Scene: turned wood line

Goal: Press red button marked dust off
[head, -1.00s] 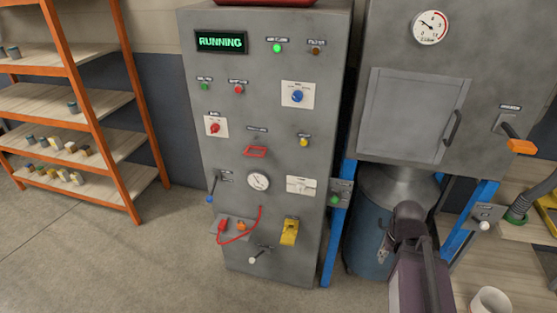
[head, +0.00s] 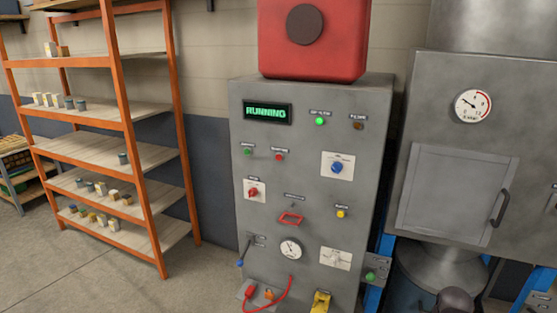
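A grey control cabinet (head: 312,205) stands in the middle of the head view. A small red push button (head: 279,156) sits on its upper left face, right of a small green button (head: 248,151). The labels above both buttons are too small to read. A display (head: 267,113) above them reads RUNNING in green. A dark part of my arm shows at the bottom right edge, well below and right of the red button. My gripper is not in view.
A red rotary knob (head: 253,191), a blue knob (head: 337,167) and a red-framed handle (head: 291,218) share the panel. A red box (head: 337,50) tops the cabinet. An orange shelf (head: 128,140) stands left, a grey machine with a door (head: 450,195) right. The floor front left is clear.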

